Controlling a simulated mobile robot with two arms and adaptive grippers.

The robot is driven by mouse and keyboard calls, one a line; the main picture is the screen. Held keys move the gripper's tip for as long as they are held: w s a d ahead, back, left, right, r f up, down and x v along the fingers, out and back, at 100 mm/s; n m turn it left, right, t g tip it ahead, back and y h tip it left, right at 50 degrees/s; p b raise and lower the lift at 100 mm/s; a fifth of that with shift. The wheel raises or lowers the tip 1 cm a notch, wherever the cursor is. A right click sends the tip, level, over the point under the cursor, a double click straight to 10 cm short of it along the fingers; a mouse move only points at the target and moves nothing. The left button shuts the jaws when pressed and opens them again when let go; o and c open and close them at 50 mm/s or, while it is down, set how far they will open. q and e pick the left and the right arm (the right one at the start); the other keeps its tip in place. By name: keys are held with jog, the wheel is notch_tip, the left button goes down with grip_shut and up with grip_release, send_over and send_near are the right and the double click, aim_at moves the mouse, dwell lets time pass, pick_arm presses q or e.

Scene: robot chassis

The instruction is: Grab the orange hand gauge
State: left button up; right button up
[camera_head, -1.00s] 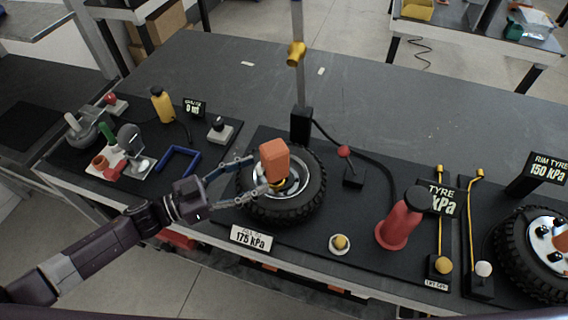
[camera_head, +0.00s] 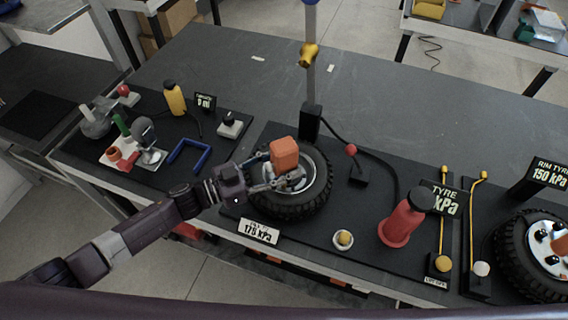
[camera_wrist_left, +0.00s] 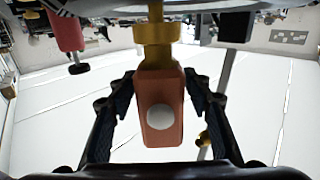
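The orange hand gauge (camera_head: 285,154) is a block-like body on a yellow fitting, standing upright at the middle of the front black tyre (camera_head: 308,205). My left gripper (camera_head: 268,172) reaches it from the left at the wheel's hub. In the left wrist view, the orange gauge (camera_wrist_left: 160,128), with a pale round spot, lies between the two dark fingers of my left gripper (camera_wrist_left: 160,92). The fingers flank it closely, with thin gaps seen at both sides; firm contact does not show. My right gripper is not in view.
A red cylinder with a black top (camera_head: 402,222) and a red-knobbed lever (camera_head: 356,170) stand right of the tyre. A pole with a yellow fitting (camera_head: 308,55) rises behind it. A 175 kPa sign (camera_head: 258,232) is in front. The rear bench is mostly clear.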

pick_arm(q)
jog(key=c, duration=1)
grip_shut()
jog(key=shift+r, duration=0.15)
